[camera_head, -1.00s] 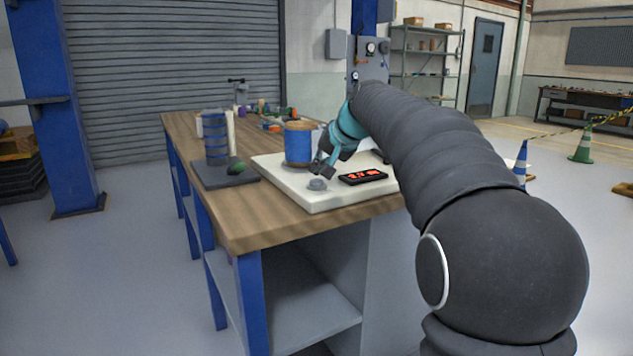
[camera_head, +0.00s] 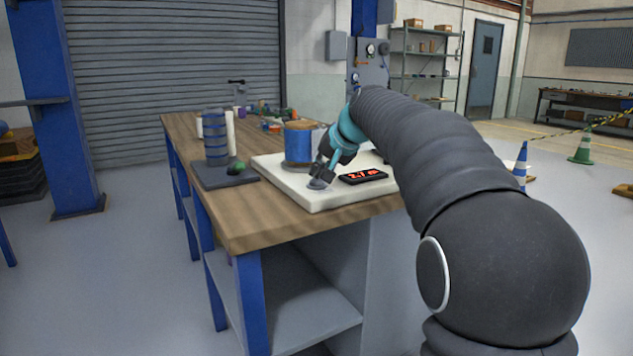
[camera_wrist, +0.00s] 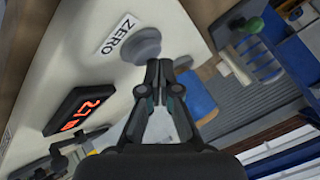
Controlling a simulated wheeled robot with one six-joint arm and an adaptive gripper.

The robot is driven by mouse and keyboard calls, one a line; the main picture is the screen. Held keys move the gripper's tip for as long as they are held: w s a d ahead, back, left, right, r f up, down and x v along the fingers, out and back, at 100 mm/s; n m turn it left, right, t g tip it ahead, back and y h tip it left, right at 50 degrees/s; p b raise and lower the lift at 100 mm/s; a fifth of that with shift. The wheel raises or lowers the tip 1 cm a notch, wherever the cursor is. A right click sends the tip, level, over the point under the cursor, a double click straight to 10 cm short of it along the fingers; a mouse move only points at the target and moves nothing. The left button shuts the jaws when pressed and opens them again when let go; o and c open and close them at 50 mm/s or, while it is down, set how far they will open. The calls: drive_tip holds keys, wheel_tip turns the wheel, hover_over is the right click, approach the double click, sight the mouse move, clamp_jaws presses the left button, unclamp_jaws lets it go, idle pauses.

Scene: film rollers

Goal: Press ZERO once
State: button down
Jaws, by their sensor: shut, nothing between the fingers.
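The ZERO button is a round grey knob (camera_head: 318,184) on the white panel (camera_head: 300,197) on the workbench. It also shows in the wrist view (camera_wrist: 142,44), beside a white label reading ZERO (camera_wrist: 118,34). My gripper (camera_head: 321,177) is shut and empty, pointing down at the knob. In the wrist view its closed fingertips (camera_wrist: 159,66) overlap the knob's edge; I cannot tell whether they press it. A black display (camera_head: 362,176) with red digits, apparently starting 2.7, lies right of the knob.
A blue spool (camera_head: 299,143) stands on the panel behind my gripper. A dark plate (camera_head: 225,176) with a blue-banded cylinder (camera_head: 215,138) and a green object (camera_head: 236,168) is to the left. The bench's front left (camera_head: 255,220) is clear.

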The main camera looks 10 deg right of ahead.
sight(319, 181)
drive_tip(key=shift+f, duration=0.45)
idle(0.6)
drive_tip(key=shift+r, duration=0.15)
drive_tip(key=shift+r+p, duration=0.6)
drive_tip(key=shift+r, duration=0.15)
drive_tip(key=shift+r, duration=0.15)
drive_tip(key=shift+r+p, duration=1.85)
drive_tip(key=shift+r, duration=0.55)
